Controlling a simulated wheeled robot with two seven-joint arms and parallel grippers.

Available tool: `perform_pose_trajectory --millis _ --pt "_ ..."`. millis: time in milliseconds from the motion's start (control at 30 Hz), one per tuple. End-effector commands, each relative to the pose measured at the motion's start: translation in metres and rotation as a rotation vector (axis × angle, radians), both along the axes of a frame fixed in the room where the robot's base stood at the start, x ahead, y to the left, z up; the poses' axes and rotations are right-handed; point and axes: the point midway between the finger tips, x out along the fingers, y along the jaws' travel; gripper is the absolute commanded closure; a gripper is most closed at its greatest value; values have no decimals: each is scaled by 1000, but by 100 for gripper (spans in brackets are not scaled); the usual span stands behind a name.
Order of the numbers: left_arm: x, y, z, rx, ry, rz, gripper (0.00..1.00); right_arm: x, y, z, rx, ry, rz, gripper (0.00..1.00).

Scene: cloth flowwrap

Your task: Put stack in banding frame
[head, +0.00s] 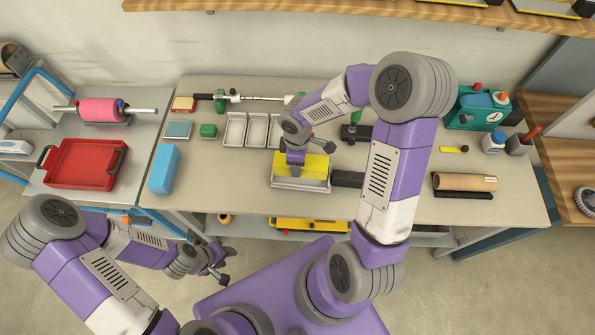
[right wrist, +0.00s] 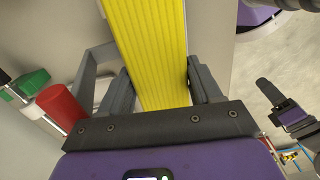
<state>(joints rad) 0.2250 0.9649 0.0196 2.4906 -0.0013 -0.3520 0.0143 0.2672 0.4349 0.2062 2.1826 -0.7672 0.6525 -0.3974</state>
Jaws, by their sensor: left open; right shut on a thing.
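The yellow stack (head: 316,166) is between the fingers of my right gripper (head: 294,157), over a grey metal tray-like frame (head: 302,185) at the middle front of the table. In the right wrist view the stack (right wrist: 150,45) is a ribbed yellow block, and the right gripper (right wrist: 160,82) is shut on it with a finger on each side. A grey bracket (right wrist: 88,72) stands left of it there. I cannot tell whether the stack touches the frame or which part is the banding frame. My left gripper (head: 217,264) is open and empty, low in front of the table.
A black block (head: 347,179) is at the frame's right. A brown roll (head: 465,181) lies at the right. The table's front right is mostly clear.

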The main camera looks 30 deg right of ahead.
Motion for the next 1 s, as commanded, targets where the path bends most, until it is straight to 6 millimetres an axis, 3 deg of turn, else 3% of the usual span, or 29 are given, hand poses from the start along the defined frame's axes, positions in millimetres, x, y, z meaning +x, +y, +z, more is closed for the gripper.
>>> perform_pose_trajectory --millis 467,900,933,1000 --pt "0 0 -39 0 0 0 57 0 0 -45 0 0 -2 68" --pt "0 0 -42 0 -1 0 57 0 0 -50 -1 -1 -1 68" --pt "0 0 -43 0 -1 0 57 0 0 -50 -1 -1 -1 35" --pt "0 0 -41 0 0 0 57 0 0 -49 -1 -1 -1 26"
